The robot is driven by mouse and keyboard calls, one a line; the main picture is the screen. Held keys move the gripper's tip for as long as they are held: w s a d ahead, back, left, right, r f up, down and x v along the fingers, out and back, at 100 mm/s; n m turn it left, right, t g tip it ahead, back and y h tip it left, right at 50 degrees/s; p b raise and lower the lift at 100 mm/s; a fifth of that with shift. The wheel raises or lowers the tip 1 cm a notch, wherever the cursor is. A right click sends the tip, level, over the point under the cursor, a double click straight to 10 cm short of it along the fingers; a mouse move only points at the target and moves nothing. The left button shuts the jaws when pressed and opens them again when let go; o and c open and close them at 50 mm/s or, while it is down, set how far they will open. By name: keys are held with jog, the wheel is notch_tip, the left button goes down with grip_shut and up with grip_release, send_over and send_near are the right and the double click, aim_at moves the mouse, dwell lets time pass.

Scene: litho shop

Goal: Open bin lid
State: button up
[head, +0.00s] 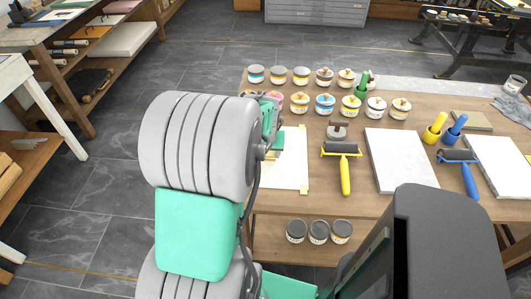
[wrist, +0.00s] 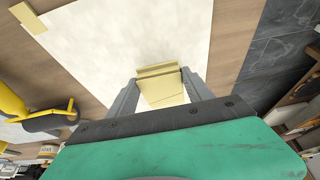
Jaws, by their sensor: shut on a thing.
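I can make out no bin or bin lid in either view. My gripper (wrist: 160,80) is shut on a pale yellow piece (wrist: 162,92) with a ridge along its far edge. The piece sits between both fingers, over the near edge of a large white sheet (wrist: 125,35). I cannot tell whether it touches the sheet. In the head view my arm hides most of the gripper and part of the sheet (head: 293,172), which lies at the left of the wooden worktable (head: 385,209).
Several ink tins (head: 325,104) stand in rows behind the sheet. A yellow-handled roller (head: 344,170), a pale slab (head: 399,160) and a blue-handled roller (head: 468,178) lie to the right. Shelves (head: 75,60) stand at left, with open tiled floor (head: 95,185) between.

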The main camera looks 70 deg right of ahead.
jog(key=shift+f, duration=0.4)
jog(key=o, duration=1.5)
jog(key=shift+c, duration=0.2)
